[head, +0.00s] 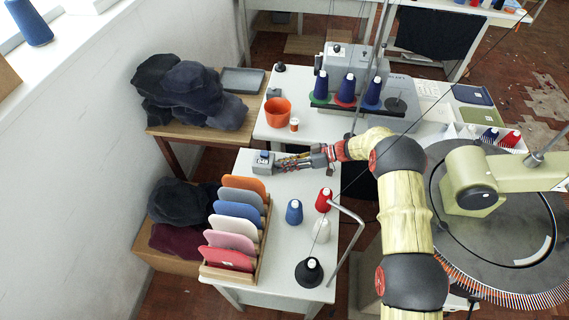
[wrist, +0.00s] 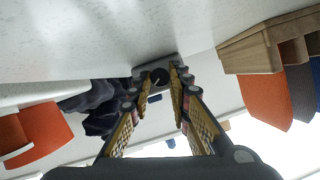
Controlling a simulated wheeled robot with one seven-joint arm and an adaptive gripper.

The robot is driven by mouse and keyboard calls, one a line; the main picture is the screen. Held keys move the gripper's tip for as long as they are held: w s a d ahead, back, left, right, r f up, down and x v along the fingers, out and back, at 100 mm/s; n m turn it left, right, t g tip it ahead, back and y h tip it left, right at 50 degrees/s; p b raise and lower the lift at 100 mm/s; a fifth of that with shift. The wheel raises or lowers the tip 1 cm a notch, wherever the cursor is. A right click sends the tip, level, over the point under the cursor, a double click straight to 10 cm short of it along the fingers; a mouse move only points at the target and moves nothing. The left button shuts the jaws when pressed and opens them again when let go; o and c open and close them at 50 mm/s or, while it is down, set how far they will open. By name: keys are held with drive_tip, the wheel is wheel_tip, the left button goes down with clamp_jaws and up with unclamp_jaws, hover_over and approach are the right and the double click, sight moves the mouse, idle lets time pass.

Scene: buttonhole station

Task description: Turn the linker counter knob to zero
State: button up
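The linker counter is a small grey box (head: 262,167) on the near white table, with a blue patch on its top. In the wrist view its grey face (wrist: 140,71) carries a round black knob (wrist: 159,76) with a pale pointer mark. My gripper (head: 277,163) reaches the box from the right, roughly level, in the head view. In the wrist view its two fingers stand apart, with the knob showing between their tips; the gripper is open. I cannot tell whether either finger touches the knob. The knob's scale is too small to read.
A wooden rack (head: 262,240) of coloured panels stands in front of the box. Blue, red, white and black cones (head: 309,271) stand to its right. An orange bowl (head: 278,112) and a grey machine (head: 352,70) are behind. The round linking machine (head: 480,195) is at right.

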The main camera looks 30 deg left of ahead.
clamp_jaws()
drive_tip(key=shift+w+f+m+g+b, duration=0.1)
drive_tip(key=shift+f+m+g+b, duration=0.25)
drive_tip(key=shift+b, duration=0.75)
drive_tip(key=shift+w+r+m+g+b, duration=0.1)
drive_tip(key=shift+m+g+b, duration=0.45)
drive_tip(key=shift+m+b, duration=0.5)
drive_tip(key=shift+r+b, duration=0.15)
drive_tip(key=shift+b, duration=0.25)
drive_tip(key=o, duration=0.5)
unclamp_jaws()
drive_tip(key=shift+o, duration=0.6)
